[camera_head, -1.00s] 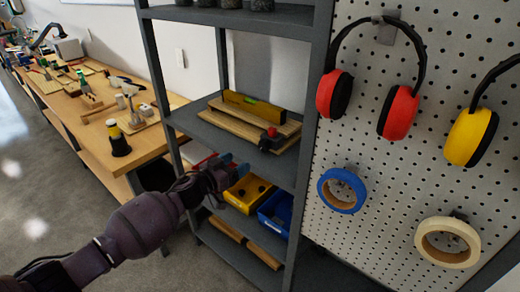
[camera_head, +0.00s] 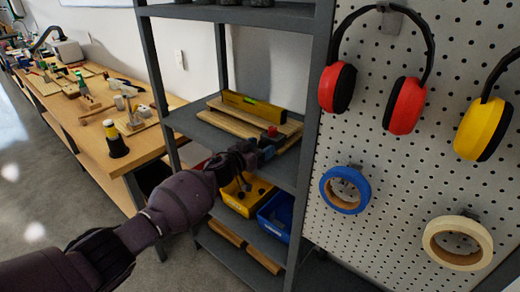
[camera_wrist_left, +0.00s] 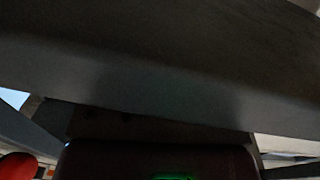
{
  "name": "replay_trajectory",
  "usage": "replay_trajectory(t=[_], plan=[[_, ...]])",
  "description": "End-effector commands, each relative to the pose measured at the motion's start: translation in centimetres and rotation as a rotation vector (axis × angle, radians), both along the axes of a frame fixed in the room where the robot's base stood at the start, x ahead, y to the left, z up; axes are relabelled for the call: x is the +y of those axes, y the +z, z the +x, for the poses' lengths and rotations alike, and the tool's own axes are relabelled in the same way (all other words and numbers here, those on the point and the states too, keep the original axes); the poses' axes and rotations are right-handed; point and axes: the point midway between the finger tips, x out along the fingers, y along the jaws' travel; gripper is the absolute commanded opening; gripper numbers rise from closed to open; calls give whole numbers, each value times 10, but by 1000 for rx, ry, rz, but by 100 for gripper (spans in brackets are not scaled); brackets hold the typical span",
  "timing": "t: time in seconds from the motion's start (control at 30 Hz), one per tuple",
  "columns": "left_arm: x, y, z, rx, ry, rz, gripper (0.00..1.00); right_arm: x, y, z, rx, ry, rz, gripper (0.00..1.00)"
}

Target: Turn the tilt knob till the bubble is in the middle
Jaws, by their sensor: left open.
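A yellow spirit level (camera_head: 252,108) lies on a wooden tilt board (camera_head: 233,124) on the middle shelf of a grey rack. Its bubble is too small to read in the head view. A red knob (camera_head: 272,132) sits at the board's front right end. My left gripper (camera_head: 266,152) is open, at the front edge of that shelf, just below and in front of the knob in the picture. I cannot see any contact with the knob. My right gripper is not in view.
Rack posts (camera_head: 308,130) stand on either side of the shelf. A yellow bin (camera_head: 240,205) and a blue bin (camera_head: 276,214) sit on the shelf below. A pegboard (camera_head: 400,160) with earmuffs and tape rolls is at right. A cluttered workbench (camera_head: 142,148) is at left.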

Motion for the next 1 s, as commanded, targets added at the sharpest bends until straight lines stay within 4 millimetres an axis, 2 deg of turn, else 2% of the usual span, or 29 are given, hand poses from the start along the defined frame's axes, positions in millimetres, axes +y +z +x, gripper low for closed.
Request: replay_trajectory(t=[0.2, 0.53, 1.0], plan=[[0, 1, 0, 0, 0, 0, 68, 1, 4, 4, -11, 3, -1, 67], [0, 0, 0, 0, 0, 0, 19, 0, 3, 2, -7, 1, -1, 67], [0, 1, 0, -75, -1, 101, 19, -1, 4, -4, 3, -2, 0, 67]])
